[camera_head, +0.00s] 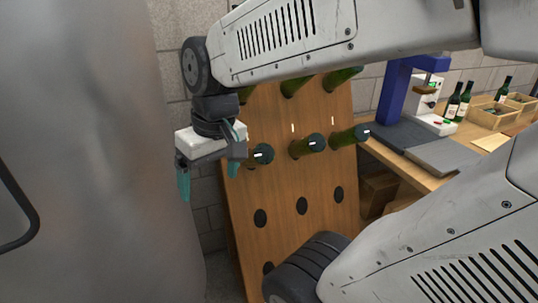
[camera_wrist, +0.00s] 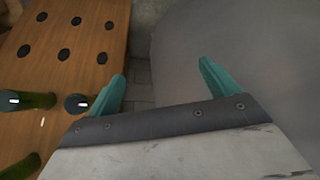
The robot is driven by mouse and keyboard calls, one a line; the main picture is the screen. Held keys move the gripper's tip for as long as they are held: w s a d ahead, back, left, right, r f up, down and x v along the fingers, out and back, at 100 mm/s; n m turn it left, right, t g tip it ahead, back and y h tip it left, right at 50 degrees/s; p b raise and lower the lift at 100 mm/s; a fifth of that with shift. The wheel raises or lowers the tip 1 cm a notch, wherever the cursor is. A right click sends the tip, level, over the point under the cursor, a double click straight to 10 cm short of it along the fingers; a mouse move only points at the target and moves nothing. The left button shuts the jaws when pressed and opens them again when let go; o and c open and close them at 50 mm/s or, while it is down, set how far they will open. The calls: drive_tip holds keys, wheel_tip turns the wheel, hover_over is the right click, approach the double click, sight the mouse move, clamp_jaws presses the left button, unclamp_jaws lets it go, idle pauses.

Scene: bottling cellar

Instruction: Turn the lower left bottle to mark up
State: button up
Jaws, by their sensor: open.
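The lower left bottle (camera_head: 262,154) is green with a dark end and sticks out of the wooden rack board, at the left of the lower row of bottles. A small white mark shows on its end, lying roughly sideways, left of the middle.
The rack board (camera_head: 281,240) has empty holes below the bottles. The middle bottle (camera_head: 305,147) and right bottle (camera_head: 347,137) stand close by; upper bottles are partly behind my arm. A large grey tank (camera_head: 80,150) is close at left. A workbench (camera_head: 400,165) stands right.

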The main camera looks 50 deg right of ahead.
drive_tip(key=w+d+f+m+t, duration=0.1)
drive_tip(key=w+d+f+m, duration=0.15)
drive_tip(key=w+d, duration=0.55)
drive_tip(key=m+t+h, duration=0.2)
drive_tip(key=m, duration=0.2)
approach(265, 153)
drive_tip(key=x, duration=0.4)
drive_tip(key=shift+w+f, duration=0.25)
drive_tip(key=shift+w, duration=0.1)
drive_tip(key=x, duration=0.7)
drive_tip(key=shift+s, duration=0.15)
drive_tip(key=shift+d+f, duration=0.1)
drive_tip(key=shift+f, duration=0.25)
drive_tip(key=c, duration=1)
